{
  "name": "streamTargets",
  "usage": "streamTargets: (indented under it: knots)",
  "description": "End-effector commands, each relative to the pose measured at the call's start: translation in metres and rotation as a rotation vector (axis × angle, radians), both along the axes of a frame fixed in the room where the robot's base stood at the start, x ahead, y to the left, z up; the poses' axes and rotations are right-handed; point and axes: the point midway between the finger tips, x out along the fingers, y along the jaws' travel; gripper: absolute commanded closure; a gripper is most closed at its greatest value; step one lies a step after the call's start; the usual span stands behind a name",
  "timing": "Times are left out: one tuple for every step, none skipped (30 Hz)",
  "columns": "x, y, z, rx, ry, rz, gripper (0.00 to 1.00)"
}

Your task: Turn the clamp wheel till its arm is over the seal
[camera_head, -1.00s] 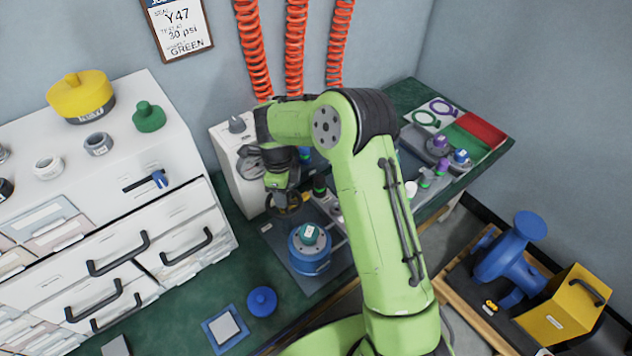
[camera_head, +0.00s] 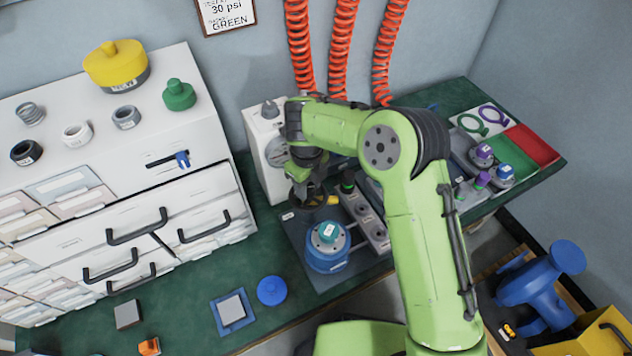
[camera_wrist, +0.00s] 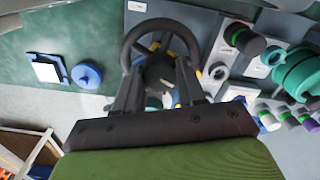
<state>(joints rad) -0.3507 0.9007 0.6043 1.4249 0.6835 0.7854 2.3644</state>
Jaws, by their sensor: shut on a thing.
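In the head view my gripper (camera_head: 306,190) is at the wheel, behind the blue round test fixture (camera_head: 327,258). The fixture has a grey top with a teal piece (camera_head: 328,232) on it. A yellow piece (camera_head: 333,200) shows just right of the wheel, and I cannot tell whether it is the clamp arm's tip. The clamp arm is mostly hidden by my gripper. I cannot make out the seal separately.
A white gauge box (camera_head: 262,150) stands behind my gripper. A grey block with sockets (camera_head: 372,228) is right of the fixture. A white drawer cabinet (camera_head: 120,190) stands left. A blue lid (camera_head: 271,291) and blue square tray (camera_head: 219,323) lie on the green bench in front.

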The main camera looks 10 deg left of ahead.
Motion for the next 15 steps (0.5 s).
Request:
streamTargets:
  knots:
    - [0.0007, -0.0006, 0.0006, -0.001, -0.002, -0.002, 1.0]
    - [0.0007, -0.0007, 0.0006, -0.001, -0.002, -0.002, 1.0]
    - [0.0007, -0.0008, 0.0005, -0.001, -0.002, -0.002, 1.0]
    - [0.0008, -0.0008, 0.0005, -0.001, -0.002, -0.002, 1.0]
    - [0.0007, -0.0009, 0.0005, -0.001, -0.002, -0.002, 1.0]
    - [0.0008, -0.001, 0.0005, -0.001, -0.002, -0.002, 1.0]
    - [0.0007, -0.0011, 0.0005, -0.001, -0.002, -0.002, 0.58]
    - [0.0007, -0.0011, 0.0005, -0.001, -0.002, -0.002, 0.53]
    - [0.0007, -0.0011, 0.0005, -0.001, -0.002, -0.002, 0.47]
    - [0.0007, -0.001, 0.0004, -0.001, -0.002, -0.001, 0.42]
    - [0.0007, -0.001, 0.0004, -0.001, -0.001, -0.001, 0.38]
    - [0.0006, -0.001, 0.0003, -0.001, -0.001, -0.001, 0.35]
    - [0.0005, -0.001, 0.0003, -0.001, -0.001, -0.001, 0.35]
    - [0.0004, -0.001, 0.0002, -0.001, 0.0, -0.001, 0.35]
    - [0.0004, -0.001, 0.0002, -0.001, 0.0, -0.001, 0.35]
